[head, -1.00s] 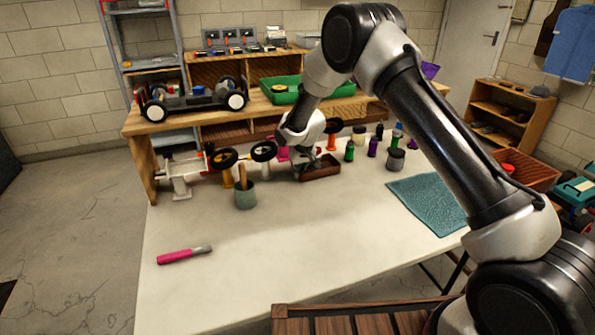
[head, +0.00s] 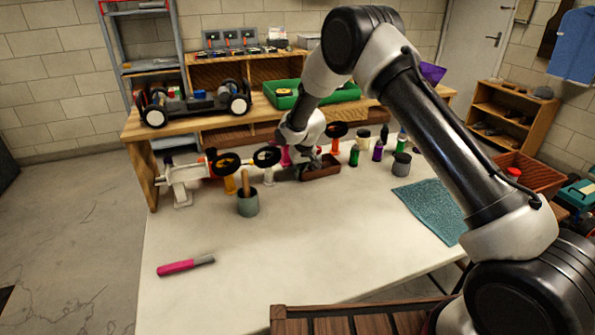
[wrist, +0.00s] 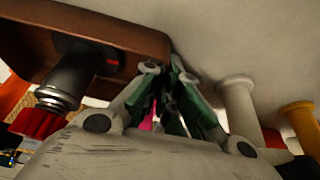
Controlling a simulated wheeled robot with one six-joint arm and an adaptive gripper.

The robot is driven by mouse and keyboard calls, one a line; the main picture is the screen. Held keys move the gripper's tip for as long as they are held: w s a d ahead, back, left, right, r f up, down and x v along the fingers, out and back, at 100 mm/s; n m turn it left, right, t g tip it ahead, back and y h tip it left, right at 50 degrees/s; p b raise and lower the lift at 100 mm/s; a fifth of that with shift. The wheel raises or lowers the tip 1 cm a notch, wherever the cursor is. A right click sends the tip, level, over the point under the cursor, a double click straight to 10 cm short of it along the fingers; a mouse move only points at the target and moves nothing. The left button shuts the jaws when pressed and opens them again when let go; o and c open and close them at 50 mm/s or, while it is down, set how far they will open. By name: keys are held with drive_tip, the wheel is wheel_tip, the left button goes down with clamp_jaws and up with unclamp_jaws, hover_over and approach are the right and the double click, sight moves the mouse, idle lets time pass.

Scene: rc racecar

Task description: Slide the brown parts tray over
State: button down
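The brown parts tray (head: 321,174) stands on the white table near its back. It is a small, shallow open box. In the wrist view its brown wall and underside edge (wrist: 110,32) fill the upper left. In the wrist view my gripper's fingertips (wrist: 172,68) come together right beside the tray's corner, with nothing visible held. Whether they touch the tray is unclear.
A grey-green cup (head: 248,204) stands front-left of the tray. A white frame with black wheels (head: 228,164) is farther left. Small bottles (head: 355,156) and a grey pot (head: 401,165) stand right. A teal cloth (head: 434,208) and pink-handled tool (head: 176,267) lie apart. The front middle is clear.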

drive_tip(key=c, duration=1.6)
unclamp_jaws()
drive_tip(key=shift+o, duration=0.2)
drive_tip(key=shift+r, duration=0.15)
drive_tip(key=v, duration=1.1)
drive_tip(key=shift+s+r, duration=0.25)
drive_tip(key=shift+r, duration=0.1)
drive_tip(key=shift+d, duration=0.15)
drive_tip(key=s+d+f+g+h, duration=0.1)
drive_tip(key=s+d+f+g, duration=0.15)
drive_tip(key=s, duration=0.35)
drive_tip(key=s+d+r+m+t, duration=0.1)
drive_tip(key=s+d+r, duration=0.7)
drive_tip(key=s, duration=0.4)
drive_tip(key=s+d+r+m, duration=0.1)
drive_tip(key=s+d+r, duration=0.8)
drive_tip(key=s, duration=0.4)
drive_tip(key=s+d+r+m+t, duration=0.1)
drive_tip(key=s+d+r, duration=0.7)
drive_tip(key=s+d, duration=0.3)
drive_tip(key=shift+s+r+m+t, duration=0.25)
drive_tip(key=shift+s+m+t, duration=0.15)
drive_tip(key=shift+s, duration=0.5)
